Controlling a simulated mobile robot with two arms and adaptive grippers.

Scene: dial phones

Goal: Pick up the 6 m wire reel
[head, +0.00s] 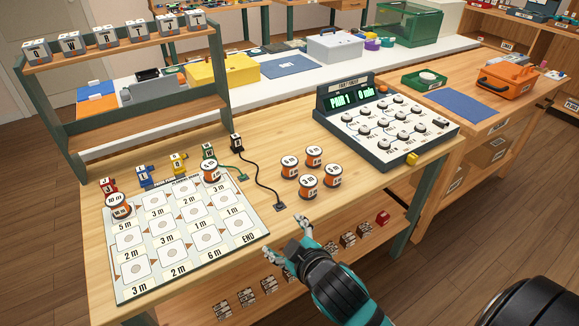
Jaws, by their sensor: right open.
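Several orange-and-black wire reels with white labelled tops stand upright in a cluster on the wooden bench. They are the back-left reel (290,165), the back-right reel (314,157), the front-left reel (308,188) and the front-right reel (333,176). The labels are small; the back-left one seems to read 6 m, but I cannot be sure. My right gripper (288,240) is open and empty near the bench's front edge, in front of the cluster and apart from it. My left gripper is not in view.
A board (243,259) with printed lengths lies at left, with two reels (118,207) (210,171) on it. A black cable (259,184) runs left of the cluster. A button console (385,132) stands at back right. Bench space right of the cluster is clear.

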